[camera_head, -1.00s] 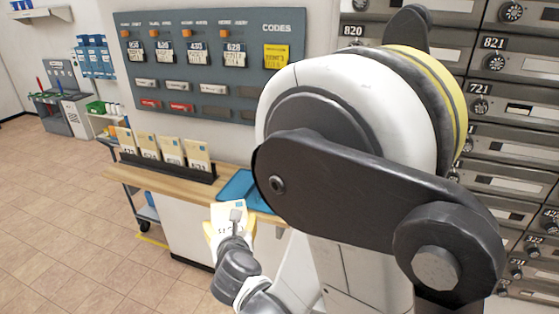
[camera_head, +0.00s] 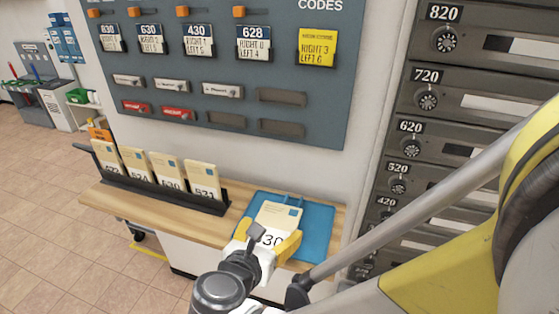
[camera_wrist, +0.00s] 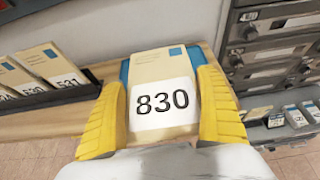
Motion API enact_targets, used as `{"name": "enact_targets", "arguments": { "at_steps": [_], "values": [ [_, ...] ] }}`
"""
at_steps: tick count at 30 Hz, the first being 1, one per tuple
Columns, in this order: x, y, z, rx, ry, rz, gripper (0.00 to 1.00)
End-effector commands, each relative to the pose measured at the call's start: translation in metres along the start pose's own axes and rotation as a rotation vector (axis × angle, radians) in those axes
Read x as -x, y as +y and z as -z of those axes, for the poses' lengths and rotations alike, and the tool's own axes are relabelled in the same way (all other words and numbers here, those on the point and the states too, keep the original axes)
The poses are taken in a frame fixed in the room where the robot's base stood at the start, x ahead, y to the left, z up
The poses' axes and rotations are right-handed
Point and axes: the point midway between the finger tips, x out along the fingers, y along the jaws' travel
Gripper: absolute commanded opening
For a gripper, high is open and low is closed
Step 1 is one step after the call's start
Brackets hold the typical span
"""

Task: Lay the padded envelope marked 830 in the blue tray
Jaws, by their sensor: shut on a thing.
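The padded envelope marked 830 (camera_head: 280,216) is cream with a white label. In the wrist view the envelope (camera_wrist: 162,68) sits between the two yellow fingers of my gripper (camera_wrist: 163,115), which are shut on its sides. The blue tray (camera_head: 316,232) lies on the wooden counter. In the head view my gripper (camera_head: 268,244) holds the envelope over the tray's left part. In the wrist view a strip of the blue tray (camera_wrist: 124,72) shows behind the envelope. I cannot tell whether the envelope touches the tray.
A dark rack (camera_head: 160,190) with several numbered envelopes stands on the wooden counter (camera_head: 120,206) to the left. Grey mailboxes (camera_head: 440,100) fill the right side. A codes board (camera_head: 225,75) hangs on the wall above the counter.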

Motion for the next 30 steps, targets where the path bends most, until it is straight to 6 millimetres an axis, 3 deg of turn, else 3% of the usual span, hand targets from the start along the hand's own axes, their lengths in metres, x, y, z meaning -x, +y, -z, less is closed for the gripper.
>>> {"name": "enact_targets", "arguments": {
  "at_steps": [5, 26, 30],
  "values": [
    [-0.014, 0.001, 0.0, 0.0, 0.0, 0.0, 0.58],
    [-0.107, 0.0, -0.005, 0.0, 0.0, 0.001, 0.58],
    [-0.114, 0.001, 0.013, 0.002, 0.001, -0.003, 0.58]
  ]
}}
